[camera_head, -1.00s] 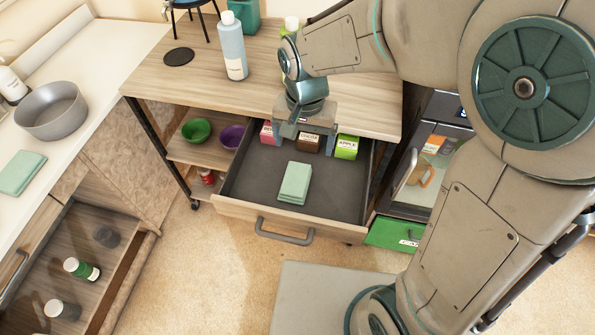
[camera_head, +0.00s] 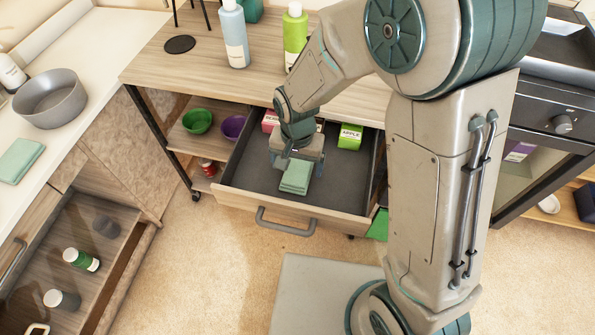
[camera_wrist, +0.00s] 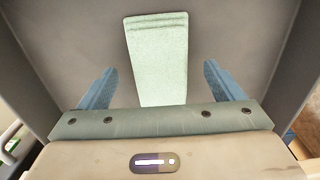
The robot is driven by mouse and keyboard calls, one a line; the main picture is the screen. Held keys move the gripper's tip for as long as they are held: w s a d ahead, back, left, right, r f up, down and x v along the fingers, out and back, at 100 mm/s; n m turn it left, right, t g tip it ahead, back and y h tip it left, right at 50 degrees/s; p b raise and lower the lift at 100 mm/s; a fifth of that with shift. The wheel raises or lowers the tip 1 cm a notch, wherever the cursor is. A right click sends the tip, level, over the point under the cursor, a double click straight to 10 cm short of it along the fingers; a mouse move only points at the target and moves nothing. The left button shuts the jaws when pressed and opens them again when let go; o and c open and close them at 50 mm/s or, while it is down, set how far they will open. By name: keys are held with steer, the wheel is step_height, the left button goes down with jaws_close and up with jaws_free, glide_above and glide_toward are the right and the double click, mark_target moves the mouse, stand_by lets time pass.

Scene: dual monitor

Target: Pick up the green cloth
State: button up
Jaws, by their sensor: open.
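A folded green cloth (camera_head: 296,178) lies flat on the dark floor of an open drawer (camera_head: 340,196). In the wrist view the cloth (camera_wrist: 157,55) runs lengthwise ahead of and between the fingers, its near end hidden behind the gripper body. My gripper (camera_head: 297,168) is open and empty, inside the drawer's outline and just over the cloth's far part. In the wrist view its two blue fingers (camera_wrist: 164,85) stand apart on either side of the cloth, with a gap on both sides. A second folded green cloth (camera_head: 20,160) lies on the white counter at the left.
Small boxes, among them a green one (camera_head: 350,136) and a pink one (camera_head: 270,121), stand at the drawer's back. The drawer's front panel with its handle (camera_head: 285,224) and the side walls border the cloth. The wooden tabletop (camera_head: 200,62) overhangs the back, holding bottles.

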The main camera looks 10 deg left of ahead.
mark_target(297, 169)
steer(key=shift+f, duration=0.8)
steer(key=c, duration=1.2)
steer(key=shift+o, duration=0.2)
steer(key=shift+r, duration=0.15)
step_height(297, 169, up, 4)
steer(key=shift+r+p, duration=0.2)
steer(key=shift+p, duration=0.1)
steer(key=d+r, duration=0.6)
steer(key=d, duration=0.5)
steer(key=shift+d+r+p, duration=0.2)
steer(key=shift+d+p, duration=0.1)
steer(key=shift+d, duration=0.05)
